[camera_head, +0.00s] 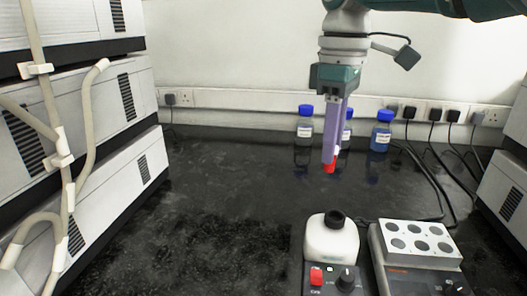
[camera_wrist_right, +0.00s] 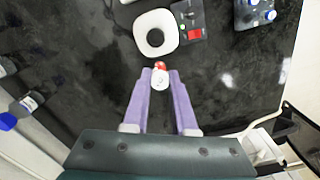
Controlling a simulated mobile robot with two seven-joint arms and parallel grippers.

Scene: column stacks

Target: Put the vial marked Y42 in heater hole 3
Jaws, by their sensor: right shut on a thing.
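My right gripper (camera_head: 331,164) points down from its arm above the bench, with long lilac fingers. It is shut on a small vial (camera_head: 336,155) with a red part, held at the fingertips well above the bench top. In the right wrist view the vial (camera_wrist_right: 160,80) shows a pale round face and red (camera_wrist_right: 160,65) beyond it, between the fingertips (camera_wrist_right: 161,76). I cannot read any marking on it. The heater block (camera_head: 415,243) is pale with several round dark holes, at the lower right, apart from the gripper; hole numbers are not legible. My left gripper is not in view.
A white mixer (camera_head: 332,242) with a black cup on top stands left of the heater. Several blue-capped bottles (camera_head: 381,137) stand at the back by the wall. Cables run behind the heater. Stacked grey instruments (camera_head: 105,105) with tubing stand left. The middle-left bench is clear.

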